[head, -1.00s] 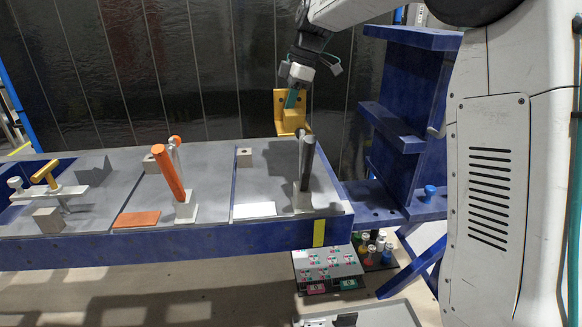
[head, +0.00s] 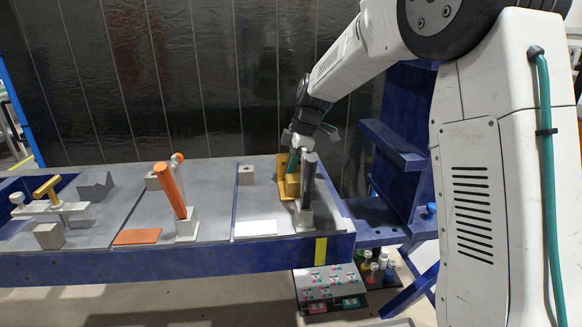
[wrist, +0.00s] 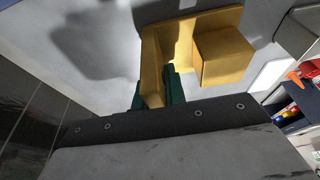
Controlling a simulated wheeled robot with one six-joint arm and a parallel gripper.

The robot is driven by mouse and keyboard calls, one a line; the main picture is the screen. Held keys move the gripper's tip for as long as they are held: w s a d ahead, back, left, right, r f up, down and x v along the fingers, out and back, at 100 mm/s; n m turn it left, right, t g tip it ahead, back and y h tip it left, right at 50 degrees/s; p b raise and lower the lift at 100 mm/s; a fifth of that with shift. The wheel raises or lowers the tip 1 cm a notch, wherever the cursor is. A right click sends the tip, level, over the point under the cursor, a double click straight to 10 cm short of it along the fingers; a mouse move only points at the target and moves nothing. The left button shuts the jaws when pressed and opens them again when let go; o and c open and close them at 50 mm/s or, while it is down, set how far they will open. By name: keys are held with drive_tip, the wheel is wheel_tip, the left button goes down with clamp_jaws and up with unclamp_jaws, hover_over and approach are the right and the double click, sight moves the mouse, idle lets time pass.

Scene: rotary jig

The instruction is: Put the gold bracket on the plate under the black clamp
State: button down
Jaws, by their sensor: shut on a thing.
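The gold bracket (head: 284,182) is at the right end of the table, just behind the black clamp (head: 308,183) in the head view. My gripper (head: 296,158) is shut on the bracket's upright wall. In the wrist view the gold bracket (wrist: 222,52) shows its flat wall and a block, with the green fingers of my gripper (wrist: 158,88) on either side of the wall. The bracket is upright and close to the grey plate (wrist: 110,50); I cannot tell whether it touches. The black clamp's handle stands upright and partly hides the bracket.
An orange clamp (head: 172,192) stands to the left, and a yellow-handled clamp (head: 47,188) farther left. A small grey block (head: 246,175) and a white pad (head: 256,228) share the right section. A blue shelf frame (head: 400,145) stands close on the right.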

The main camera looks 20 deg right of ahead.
drive_tip(key=shift+f, duration=0.1)
drive_tip(key=c, duration=1.5)
unclamp_jaws()
drive_tip(key=shift+o, duration=0.2)
